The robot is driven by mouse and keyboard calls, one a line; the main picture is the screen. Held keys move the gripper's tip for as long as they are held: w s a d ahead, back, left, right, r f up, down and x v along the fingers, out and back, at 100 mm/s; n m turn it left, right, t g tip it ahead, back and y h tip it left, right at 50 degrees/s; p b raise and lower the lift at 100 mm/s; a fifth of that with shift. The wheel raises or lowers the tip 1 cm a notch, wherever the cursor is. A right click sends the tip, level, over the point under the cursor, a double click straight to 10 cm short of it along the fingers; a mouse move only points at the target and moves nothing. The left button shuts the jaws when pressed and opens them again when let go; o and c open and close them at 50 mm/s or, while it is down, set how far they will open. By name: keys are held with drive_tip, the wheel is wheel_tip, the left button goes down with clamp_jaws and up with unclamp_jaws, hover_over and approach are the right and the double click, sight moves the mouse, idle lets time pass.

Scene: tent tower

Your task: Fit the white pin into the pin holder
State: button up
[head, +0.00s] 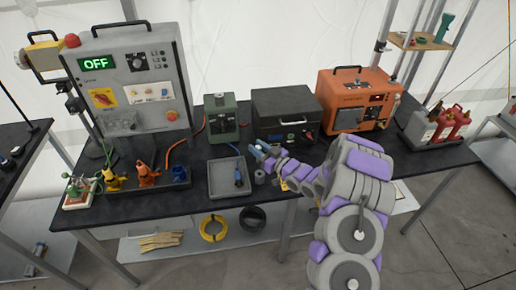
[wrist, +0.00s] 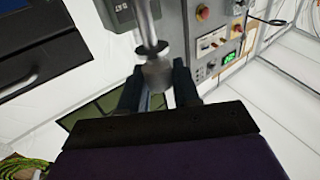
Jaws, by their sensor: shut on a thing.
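My gripper (head: 259,152) is above the black table, in front of the dark grey box. In the wrist view my gripper (wrist: 157,90) has its two dark fingers on either side of a pale grey-white pin (wrist: 155,72), with a rod rising toward the top of the picture. The fingers are shut on this pin. In the head view the pin is too small to make out clearly. A small grey cylinder (head: 260,177) stands on the table just below my gripper, right of the grey tray; it may be the pin holder, but I cannot tell.
A grey tray (head: 213,190) with a blue item (head: 238,178) stands left of my gripper. Behind are a green box (head: 221,118), a dark grey box (head: 285,113) and an orange unit (head: 357,100). A control panel (head: 128,75) reading OFF stands at the left.

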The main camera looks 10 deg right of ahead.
drive_tip(key=shift+d+f, duration=0.1)
drive_tip(key=shift+d, duration=0.25)
drive_tip(key=shift+d+f, duration=0.2)
drive_tip(key=shift+f, duration=0.05)
wheel_tip(320, 180, down, 5)
drive_tip(key=shift+f+b, duration=0.1)
drive_tip(key=shift+b, duration=0.45)
drive_tip(key=shift+s+a, duration=0.1)
drive_tip(key=shift+a, duration=0.15)
drive_tip(key=shift+d, duration=0.15)
idle(0.4)
drive_tip(key=shift+f, duration=1.6)
idle(0.9)
